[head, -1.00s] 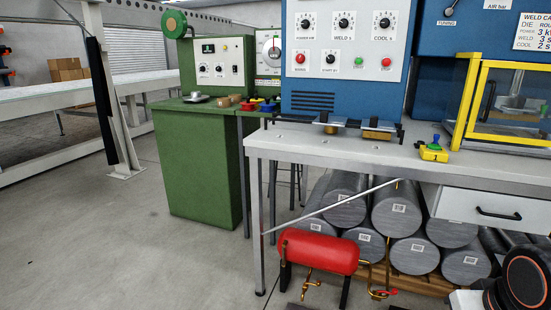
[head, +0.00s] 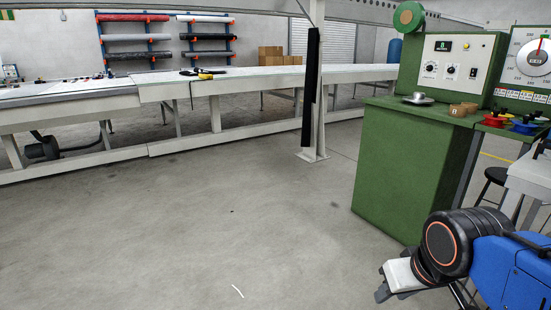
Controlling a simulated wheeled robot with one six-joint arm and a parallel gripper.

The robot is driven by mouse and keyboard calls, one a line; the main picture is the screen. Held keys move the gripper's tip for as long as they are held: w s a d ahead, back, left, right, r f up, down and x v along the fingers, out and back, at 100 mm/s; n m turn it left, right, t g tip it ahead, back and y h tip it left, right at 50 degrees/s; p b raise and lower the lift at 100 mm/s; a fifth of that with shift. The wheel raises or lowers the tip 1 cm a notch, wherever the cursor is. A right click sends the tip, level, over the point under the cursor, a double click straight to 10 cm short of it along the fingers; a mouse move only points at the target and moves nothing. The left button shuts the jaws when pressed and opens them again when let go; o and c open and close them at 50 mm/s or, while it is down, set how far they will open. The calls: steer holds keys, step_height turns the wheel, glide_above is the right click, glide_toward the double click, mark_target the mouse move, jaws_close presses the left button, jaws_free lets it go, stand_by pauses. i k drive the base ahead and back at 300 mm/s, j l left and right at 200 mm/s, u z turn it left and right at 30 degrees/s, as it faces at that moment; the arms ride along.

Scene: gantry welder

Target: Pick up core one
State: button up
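My gripper (head: 382,282) is at the lower right, low in front of the green cabinet and well apart from the cores. It points left. Its dark fingertips are small, and I cannot tell how far apart they are. No object shows in it.
The green cabinet (head: 405,165) carries a control box (head: 455,65), a silver dish (head: 417,99) and red (head: 494,119) and blue (head: 524,126) knobbed pieces. A white post (head: 318,90) and long white table (head: 200,87) stand behind.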

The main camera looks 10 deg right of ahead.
mark_target(456, 110)
steer(key=i+j+u, duration=0.2)
steer(key=i+u, duration=0.15)
steer(key=i, duration=0.15)
steer(key=i+u, duration=0.35)
steer(key=i, duration=0.2)
steer(key=i+l+z, duration=0.1)
steer(key=i+z, duration=0.9)
steer(key=i+j+z, duration=0.3)
steer(key=z, duration=0.15)
steer(key=i, duration=0.1)
